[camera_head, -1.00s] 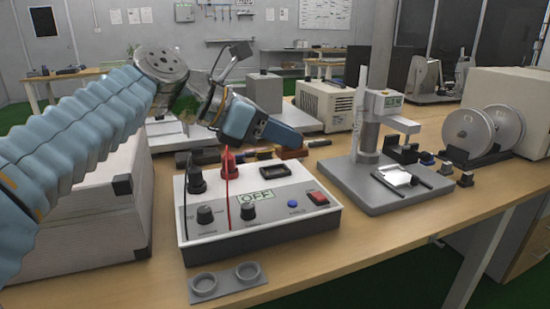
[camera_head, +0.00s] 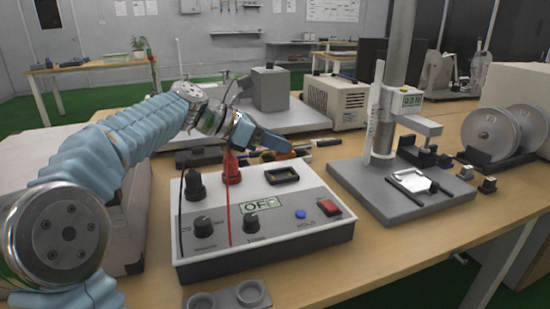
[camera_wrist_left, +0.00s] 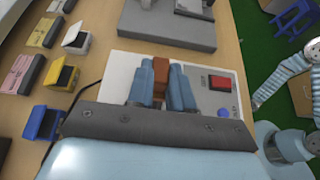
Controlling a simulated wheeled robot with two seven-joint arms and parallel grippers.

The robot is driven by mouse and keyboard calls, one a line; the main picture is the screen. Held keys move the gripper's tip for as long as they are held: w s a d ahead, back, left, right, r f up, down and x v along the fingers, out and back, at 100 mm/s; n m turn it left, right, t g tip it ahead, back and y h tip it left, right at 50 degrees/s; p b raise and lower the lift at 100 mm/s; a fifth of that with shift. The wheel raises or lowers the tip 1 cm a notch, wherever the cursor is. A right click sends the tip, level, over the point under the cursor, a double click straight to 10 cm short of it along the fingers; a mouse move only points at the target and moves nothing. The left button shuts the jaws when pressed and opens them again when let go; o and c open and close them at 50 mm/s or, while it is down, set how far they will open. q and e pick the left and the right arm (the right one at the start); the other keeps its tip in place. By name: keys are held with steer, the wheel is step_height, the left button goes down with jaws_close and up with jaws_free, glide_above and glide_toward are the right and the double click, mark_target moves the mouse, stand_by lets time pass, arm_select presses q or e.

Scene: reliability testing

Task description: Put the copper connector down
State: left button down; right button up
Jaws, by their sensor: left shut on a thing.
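The copper connector (camera_wrist_left: 160,78) is a brown block between the blue fingers of my left gripper (camera_wrist_left: 162,90) in the wrist view. The gripper is shut on it. In the head view my left gripper (camera_head: 268,140) is above the back of the white control box (camera_head: 262,244). The box has an OFF display, knobs, a red switch and a black-rimmed recess (camera_head: 282,175). I cannot tell how high the connector is above the box. My right gripper is in neither view.
Black and red plugs (camera_head: 231,170) with cables stand on the box's left side. A grey two-ring holder (camera_head: 230,297) lies in front. A grey test stand (camera_head: 405,207) is to the right.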

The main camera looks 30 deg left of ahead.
mark_target(272, 156)
arm_select(q)
steer(key=f, duration=0.2)
steer(key=f+b, duration=0.1)
steer(key=f, duration=0.1)
steer(key=shift+w+a, duration=0.3)
steer(key=shift+w, duration=0.05)
steer(key=shift+f, duration=0.15)
steer(key=shift+s+f, duration=0.1)
steer(key=shift+f, duration=0.4)
steer(key=c, duration=1)
jaws_free()
steer(key=shift+f, duration=0.15)
steer(key=shift+r, duration=0.5)
steer(key=p+v, duration=0.1)
steer(key=v, duration=1.1)
steer(key=shift+r, duration=0.25)
